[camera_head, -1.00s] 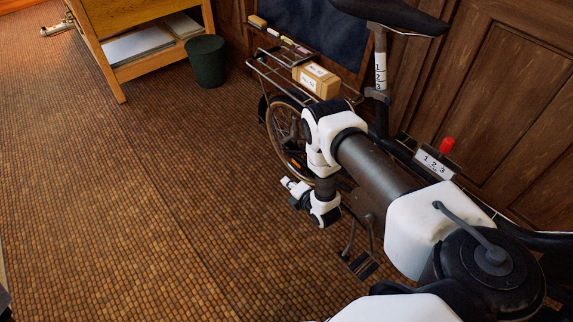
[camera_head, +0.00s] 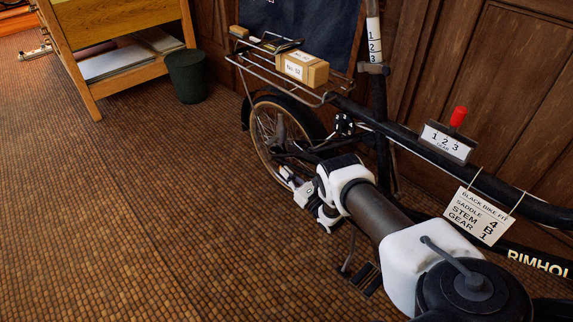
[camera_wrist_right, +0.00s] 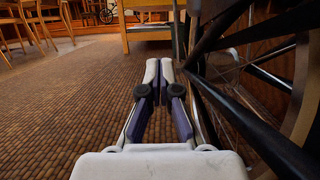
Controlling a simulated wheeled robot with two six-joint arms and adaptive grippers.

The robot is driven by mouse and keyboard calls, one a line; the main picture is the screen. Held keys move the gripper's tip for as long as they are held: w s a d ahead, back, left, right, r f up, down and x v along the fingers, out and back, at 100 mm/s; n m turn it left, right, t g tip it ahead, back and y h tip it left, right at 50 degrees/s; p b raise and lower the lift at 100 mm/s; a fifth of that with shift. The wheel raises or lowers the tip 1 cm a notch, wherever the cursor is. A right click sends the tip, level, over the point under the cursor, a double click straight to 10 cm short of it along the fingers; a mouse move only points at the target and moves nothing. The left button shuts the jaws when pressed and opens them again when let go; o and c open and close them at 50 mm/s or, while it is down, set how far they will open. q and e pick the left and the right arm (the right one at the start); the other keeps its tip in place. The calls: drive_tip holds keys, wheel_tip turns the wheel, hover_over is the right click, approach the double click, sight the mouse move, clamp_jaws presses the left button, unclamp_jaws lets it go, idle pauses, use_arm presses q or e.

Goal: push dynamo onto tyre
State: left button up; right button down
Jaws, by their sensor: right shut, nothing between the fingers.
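The bicycle's rear wheel stands left of the frame in the head view, with its tan-edged tyre (camera_head: 254,128) partly under a black mudguard. A small grey piece shows against the wheel, but I cannot tell whether it is the dynamo. My right gripper (camera_head: 287,174) is low beside the rear wheel's lower part; whether it touches is unclear. In the right wrist view the gripper (camera_wrist_right: 160,68) is shut and empty, with spokes and dark tubes close on its right. My left gripper is not in view.
A gear box with a red knob (camera_head: 458,117) and a hanging card (camera_head: 479,216) are on the bicycle frame. A green bin (camera_head: 186,77) and wooden shelf unit (camera_head: 117,45) stand back left. The floor at left is clear.

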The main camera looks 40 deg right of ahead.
drive_tip(key=w+r+b, duration=0.3)
drive_tip(key=w+r, duration=0.2)
drive_tip(key=w, duration=0.2)
drive_tip(key=shift+a+r, duration=0.3)
drive_tip(key=shift+r, duration=0.1)
drive_tip(key=shift+d, duration=0.1)
